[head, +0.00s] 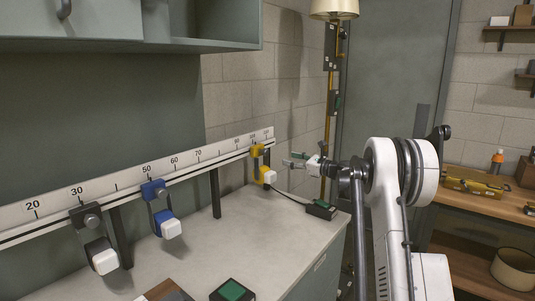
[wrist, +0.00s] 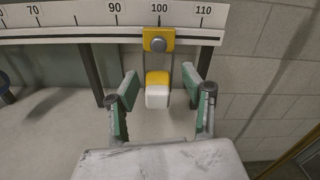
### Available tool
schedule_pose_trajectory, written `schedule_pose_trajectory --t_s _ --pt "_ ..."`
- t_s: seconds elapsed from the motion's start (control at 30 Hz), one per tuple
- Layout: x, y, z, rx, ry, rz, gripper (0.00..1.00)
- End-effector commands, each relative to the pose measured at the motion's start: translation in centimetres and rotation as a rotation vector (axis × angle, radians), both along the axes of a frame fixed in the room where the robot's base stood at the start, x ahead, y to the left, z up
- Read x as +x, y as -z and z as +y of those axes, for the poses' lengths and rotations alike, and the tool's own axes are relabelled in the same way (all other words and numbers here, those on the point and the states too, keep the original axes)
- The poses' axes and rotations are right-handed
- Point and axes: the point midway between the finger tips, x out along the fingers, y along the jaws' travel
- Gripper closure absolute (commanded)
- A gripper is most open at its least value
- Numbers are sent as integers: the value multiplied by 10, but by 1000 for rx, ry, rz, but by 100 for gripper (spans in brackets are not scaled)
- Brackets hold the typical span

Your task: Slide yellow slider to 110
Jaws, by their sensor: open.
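The yellow slider (wrist: 158,40) sits on the rail at about the 100 mark in the wrist view. Its yellow and white handle block (wrist: 157,90) hangs below it on two thin rods. The 110 mark (wrist: 203,14) is to its right, near the rail's end. In the head view the yellow slider (head: 258,151) is near the right end of the ruler. My gripper (wrist: 161,106) is open, with one green-padded finger on each side of the handle block and gaps to both. In the head view my gripper (head: 290,160) is just right of the slider.
A blue slider (head: 154,189) sits near 45 and a black slider (head: 84,216) near 30 on the same ruler. Rail posts stand on the pale counter (head: 215,245). A green-topped box (head: 232,291) and a small dark box (head: 321,209) lie on the counter.

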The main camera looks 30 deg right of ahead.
Motion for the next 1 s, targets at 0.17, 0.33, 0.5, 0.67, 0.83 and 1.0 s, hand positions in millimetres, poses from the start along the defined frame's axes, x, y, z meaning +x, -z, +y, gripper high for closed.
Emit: schedule_pose_trajectory --t_s 0.17,0.33,0.5,0.67,0.83,1.0 --pt "18 -1 11 0 -4 0 56" --pt "46 0 25 -1 -4 0 56" --pt "75 -1 39 -1 -4 0 56" --pt "98 -1 50 -1 -3 0 56" --pt "115 -1 57 -2 -1 0 56" --pt "121 0 61 -2 -1 0 56"
